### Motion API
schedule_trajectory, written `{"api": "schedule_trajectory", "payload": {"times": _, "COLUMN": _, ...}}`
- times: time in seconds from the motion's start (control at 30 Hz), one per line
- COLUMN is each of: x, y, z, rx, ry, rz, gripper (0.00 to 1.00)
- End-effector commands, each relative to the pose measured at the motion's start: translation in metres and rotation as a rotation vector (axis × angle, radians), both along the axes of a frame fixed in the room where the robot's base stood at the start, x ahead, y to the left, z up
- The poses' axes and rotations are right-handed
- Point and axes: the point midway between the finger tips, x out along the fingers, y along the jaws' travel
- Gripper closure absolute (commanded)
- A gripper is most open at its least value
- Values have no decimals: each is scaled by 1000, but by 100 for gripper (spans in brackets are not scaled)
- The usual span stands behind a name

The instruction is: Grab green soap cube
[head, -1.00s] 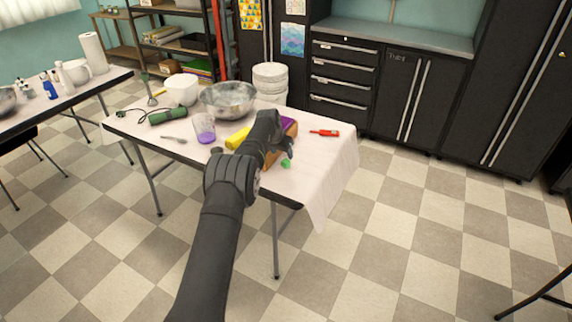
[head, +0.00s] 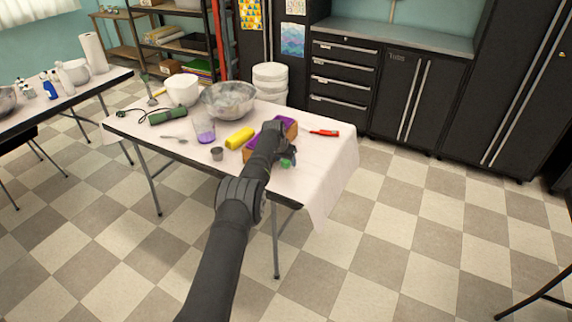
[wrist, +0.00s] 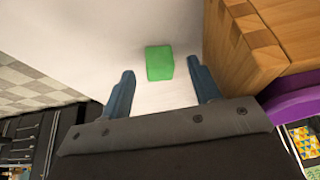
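The green soap cube (wrist: 159,62) lies on the white-covered table, just beyond and between my gripper's fingertips in the wrist view. In the head view only a small part of the cube (head: 286,163) shows beside my gripper (head: 287,155). In the wrist view my gripper (wrist: 163,82) is open, with one finger on each side and nothing held between them. The wooden soap mold (wrist: 245,45) with a purple lining stands close to the right finger.
A yellow block (head: 239,138), a small grey cup (head: 217,154), a glass with purple liquid (head: 205,132) and a metal bowl (head: 228,99) stand to the left. A red-handled tool (head: 323,133) lies right of the mold.

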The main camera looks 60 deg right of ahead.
Motion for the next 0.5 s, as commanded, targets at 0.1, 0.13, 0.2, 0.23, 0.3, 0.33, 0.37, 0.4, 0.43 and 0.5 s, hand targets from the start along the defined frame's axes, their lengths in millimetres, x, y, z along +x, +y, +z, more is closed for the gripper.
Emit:
{"api": "schedule_trajectory", "payload": {"times": 0.1, "x": 0, "y": 0, "z": 0, "rx": 0, "ry": 0, "rz": 0, "gripper": 65}}
{"api": "schedule_trajectory", "payload": {"times": 0.13, "x": 0, "y": 0, "z": 0, "rx": 0, "ry": 0, "rz": 0, "gripper": 71}}
{"api": "schedule_trajectory", "payload": {"times": 0.2, "x": 0, "y": 0, "z": 0, "rx": 0, "ry": 0, "rz": 0, "gripper": 84}}
{"api": "schedule_trajectory", "payload": {"times": 0.23, "x": 0, "y": 0, "z": 0, "rx": 0, "ry": 0, "rz": 0, "gripper": 90}}
{"api": "schedule_trajectory", "payload": {"times": 0.3, "x": 0, "y": 0, "z": 0, "rx": 0, "ry": 0, "rz": 0, "gripper": 95}}
{"api": "schedule_trajectory", "payload": {"times": 0.33, "x": 0, "y": 0, "z": 0, "rx": 0, "ry": 0, "rz": 0, "gripper": 95}}
{"api": "schedule_trajectory", "payload": {"times": 0.37, "x": 0, "y": 0, "z": 0, "rx": 0, "ry": 0, "rz": 0, "gripper": 95}}
{"api": "schedule_trajectory", "payload": {"times": 0.4, "x": 0, "y": 0, "z": 0, "rx": 0, "ry": 0, "rz": 0, "gripper": 95}}
{"api": "schedule_trajectory", "payload": {"times": 0.43, "x": 0, "y": 0, "z": 0, "rx": 0, "ry": 0, "rz": 0, "gripper": 95}}
{"api": "schedule_trajectory", "payload": {"times": 0.5, "x": 0, "y": 0, "z": 0, "rx": 0, "ry": 0, "rz": 0, "gripper": 95}}
